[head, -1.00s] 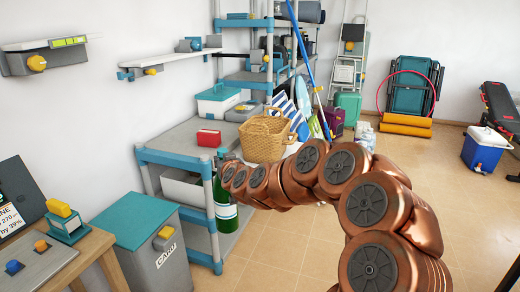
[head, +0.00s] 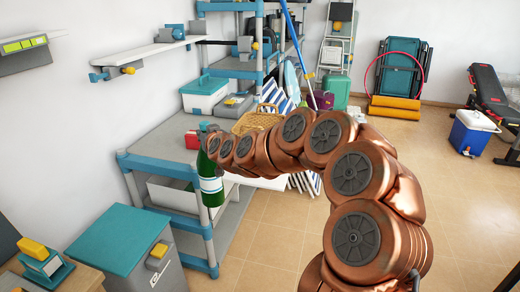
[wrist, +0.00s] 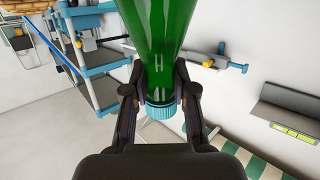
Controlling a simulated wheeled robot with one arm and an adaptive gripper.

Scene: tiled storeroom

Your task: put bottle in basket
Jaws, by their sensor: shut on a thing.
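The green bottle (head: 210,178) has a white label and hangs upright in front of the shelf unit's near corner in the head view. My gripper (head: 208,133) is at its top, partly hidden by my arm. In the wrist view my gripper (wrist: 160,98) is shut around the neck of the bottle (wrist: 158,35), just by its light blue cap (wrist: 161,111). The wicker basket (head: 258,119) stands on the shelf top, behind my arm and to the right of the bottle. My arm hides its lower part.
The shelf unit (head: 160,165) has blue edges and grey posts. A teal-lidded cabinet (head: 118,240) stands at front left.

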